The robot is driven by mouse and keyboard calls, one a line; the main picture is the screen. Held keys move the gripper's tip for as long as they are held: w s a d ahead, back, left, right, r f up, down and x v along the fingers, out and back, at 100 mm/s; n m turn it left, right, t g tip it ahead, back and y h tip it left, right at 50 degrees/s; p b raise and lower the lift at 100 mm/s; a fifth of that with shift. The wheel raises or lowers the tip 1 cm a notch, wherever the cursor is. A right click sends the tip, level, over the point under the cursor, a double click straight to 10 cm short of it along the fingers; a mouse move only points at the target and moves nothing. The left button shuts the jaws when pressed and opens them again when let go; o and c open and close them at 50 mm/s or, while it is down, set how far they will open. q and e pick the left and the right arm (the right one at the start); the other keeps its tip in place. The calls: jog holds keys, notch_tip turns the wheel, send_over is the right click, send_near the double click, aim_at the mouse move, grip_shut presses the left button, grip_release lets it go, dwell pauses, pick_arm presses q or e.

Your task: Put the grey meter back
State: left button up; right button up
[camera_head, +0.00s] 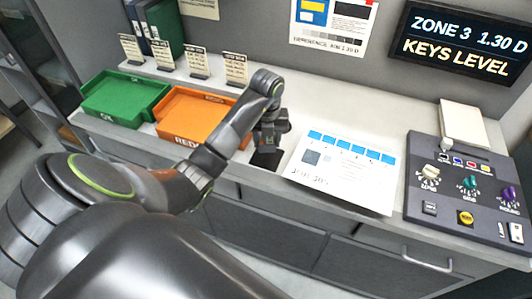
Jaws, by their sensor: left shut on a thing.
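My left arm reaches in from the left across the counter. Its gripper (270,128) points down and is shut on the grey meter (268,143), which is small and mostly hidden by the fingers. A small black pad (265,160) lies on the counter directly below it, just left of the white sheet. I cannot tell whether the meter touches the pad. My right gripper is not in view.
A white sheet with blue patches (338,179) lies right of the gripper. A dark control panel (440,208) with knobs stands at the right. Green (108,83) and orange (175,135) trays sit left, with several small cards behind. The counter behind the sheet is clear.

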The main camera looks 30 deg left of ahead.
aim_at(267, 157)
pick_arm(q)
notch_tip(267, 157, down, 4)
jog(key=shift+f+p, duration=0.2)
jog(key=shift+p, duration=0.3)
jog(key=shift+f, duration=0.2)
jog(key=shift+f, duration=0.1)
jog(key=shift+f, duration=0.15)
jog(key=o, duration=1)
jog(key=shift+o, duration=0.2)
